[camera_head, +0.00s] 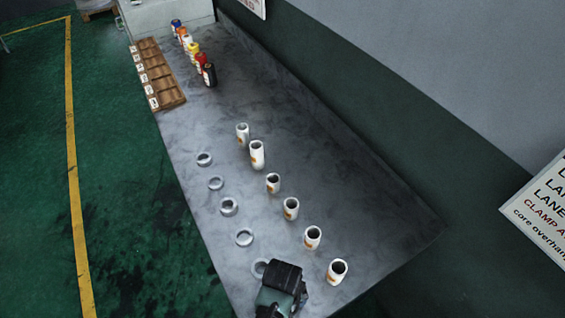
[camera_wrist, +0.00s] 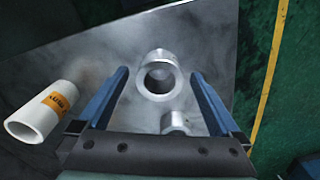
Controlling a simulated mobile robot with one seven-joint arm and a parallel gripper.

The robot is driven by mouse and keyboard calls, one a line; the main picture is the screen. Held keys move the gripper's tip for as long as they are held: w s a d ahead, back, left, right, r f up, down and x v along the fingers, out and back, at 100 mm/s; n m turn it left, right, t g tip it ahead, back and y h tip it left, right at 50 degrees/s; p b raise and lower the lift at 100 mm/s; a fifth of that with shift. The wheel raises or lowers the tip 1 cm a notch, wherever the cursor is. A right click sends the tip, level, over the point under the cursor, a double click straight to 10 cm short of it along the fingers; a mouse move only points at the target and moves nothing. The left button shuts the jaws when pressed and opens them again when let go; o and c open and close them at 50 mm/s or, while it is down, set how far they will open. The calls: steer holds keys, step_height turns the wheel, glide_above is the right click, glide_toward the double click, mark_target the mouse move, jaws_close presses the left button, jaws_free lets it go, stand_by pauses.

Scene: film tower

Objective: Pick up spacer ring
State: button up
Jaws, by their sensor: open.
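Several grey metal spacer rings stand in a row along the left side of the table in the head view; the nearest ring (camera_head: 259,268) is partly covered by my gripper (camera_head: 281,285), and another ring (camera_head: 244,237) lies just beyond it. In the wrist view, my gripper (camera_wrist: 161,76) is open, and a silver ring (camera_wrist: 142,82) shows between its two blue fingers, hole facing the camera. I cannot tell how far below the fingers it is. A second silver ring-like piece (camera_wrist: 175,118) shows closer to the gripper body, partly hidden by it.
A wooden rack (camera_head: 160,85) and coloured bottles (camera_head: 209,74) are at the far end. The grey table (camera_head: 350,190) has bare room.

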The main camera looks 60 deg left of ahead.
steer(key=shift+f, duration=0.45)
steer(key=c, duration=1.5)
steer(key=shift+c, duration=0.2)
steer(key=shift+r, duration=0.15)
step_height(320, 180, up, 10)
